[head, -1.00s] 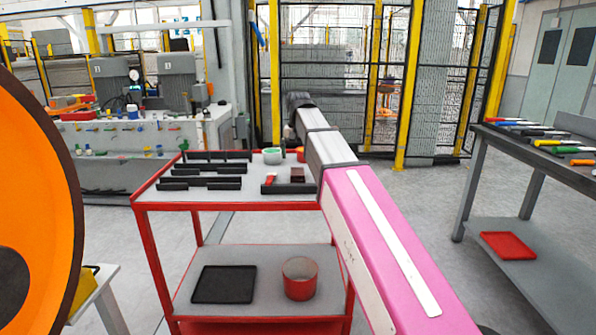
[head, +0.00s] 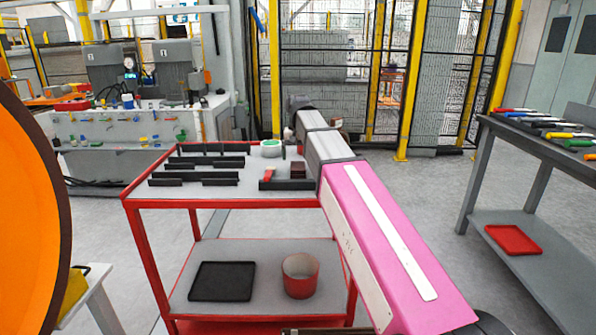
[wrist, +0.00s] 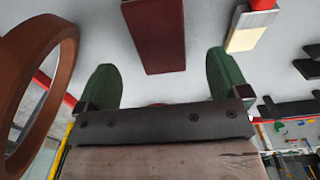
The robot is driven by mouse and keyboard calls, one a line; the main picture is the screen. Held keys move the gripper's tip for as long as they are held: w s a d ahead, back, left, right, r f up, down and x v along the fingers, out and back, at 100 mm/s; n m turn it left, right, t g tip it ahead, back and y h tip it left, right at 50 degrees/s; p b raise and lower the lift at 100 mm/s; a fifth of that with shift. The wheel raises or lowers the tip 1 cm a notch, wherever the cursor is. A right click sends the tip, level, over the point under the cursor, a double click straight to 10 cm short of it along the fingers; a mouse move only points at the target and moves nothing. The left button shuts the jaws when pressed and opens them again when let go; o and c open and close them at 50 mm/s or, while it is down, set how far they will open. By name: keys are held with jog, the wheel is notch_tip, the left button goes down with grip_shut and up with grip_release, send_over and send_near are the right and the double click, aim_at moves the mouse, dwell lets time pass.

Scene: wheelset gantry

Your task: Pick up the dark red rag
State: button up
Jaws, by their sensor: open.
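The dark red rag (wrist: 153,35) shows in the wrist view as a flat, folded rectangle on the grey top. It lies beyond the fingertips, roughly in line with the gap between them. In the head view the rag (head: 298,170) is a small dark patch on the cart's top, close beside my arm. My gripper (wrist: 160,78) is open with green-padded fingers, and nothing is between them. I cannot tell its exact height above the top. In the head view my arm hides most of the gripper.
The red cart's grey top (head: 215,192) also holds black rails (head: 220,162), a green-white round container (head: 271,149) and a red-handled brush (head: 269,173). A reddish-brown ring-shaped item (wrist: 66,40) stands near the left finger. A bench (head: 540,140) stands right; a large orange disc (head: 30,200) stands left.

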aim_at(298, 165)
jog(key=shift+s+f, duration=0.2)
jog(key=shift+f, duration=2.4)
jog(key=c, duration=1)
